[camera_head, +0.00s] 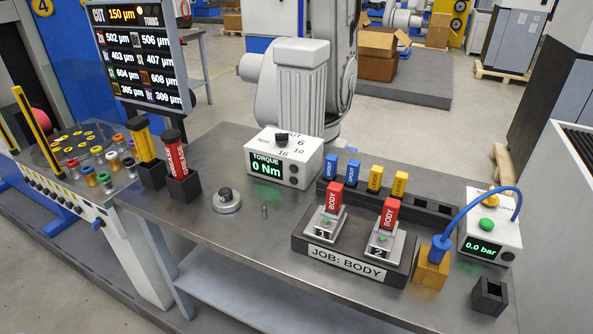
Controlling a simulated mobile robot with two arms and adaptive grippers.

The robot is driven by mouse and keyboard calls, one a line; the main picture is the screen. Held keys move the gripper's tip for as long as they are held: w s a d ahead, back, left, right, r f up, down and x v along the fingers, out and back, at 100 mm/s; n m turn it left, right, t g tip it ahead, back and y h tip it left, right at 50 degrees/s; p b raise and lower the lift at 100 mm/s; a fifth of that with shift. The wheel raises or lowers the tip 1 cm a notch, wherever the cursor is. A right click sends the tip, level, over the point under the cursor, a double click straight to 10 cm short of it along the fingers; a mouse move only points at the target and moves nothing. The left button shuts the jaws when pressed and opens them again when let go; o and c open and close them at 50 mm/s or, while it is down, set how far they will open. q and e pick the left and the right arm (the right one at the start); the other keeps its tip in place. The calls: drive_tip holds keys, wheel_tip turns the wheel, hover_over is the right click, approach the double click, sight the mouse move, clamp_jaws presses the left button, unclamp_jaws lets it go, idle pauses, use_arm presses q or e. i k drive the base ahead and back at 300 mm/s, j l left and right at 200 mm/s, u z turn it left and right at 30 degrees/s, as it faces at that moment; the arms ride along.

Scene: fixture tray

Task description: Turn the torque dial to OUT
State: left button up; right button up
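The torque box (301,168) is a white unit standing at the back of the grey workbench. Its black torque dial (281,139) sits on the sloping top, with the marks 6, 10 and 16 and the letters Nm around it. Letters of a further mark, which look like the end of OUT, show just behind the knob, partly covered by it. The dial's pointer is too small to read. The green display (267,166) reads TORQUE 0 Nm. Neither of my grippers shows in the head view, and nothing touches the dial.
A round knob on a disc (227,200) and a small metal pin stand in front of the box. Two drivers (177,160) stand left of it. The JOB: BODY fixture tray (345,262) is at right. A white jointed machine (301,85) stands close behind the box.

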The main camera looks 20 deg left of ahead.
sight(282, 138)
drive_tip(key=j+u, duration=0.4)
drive_tip(key=i+j+u, duration=0.1)
drive_tip(key=u, duration=0.3)
drive_tip(key=i+j+u, duration=0.15)
drive_tip(key=j+u, duration=0.15)
drive_tip(key=u, duration=0.15)
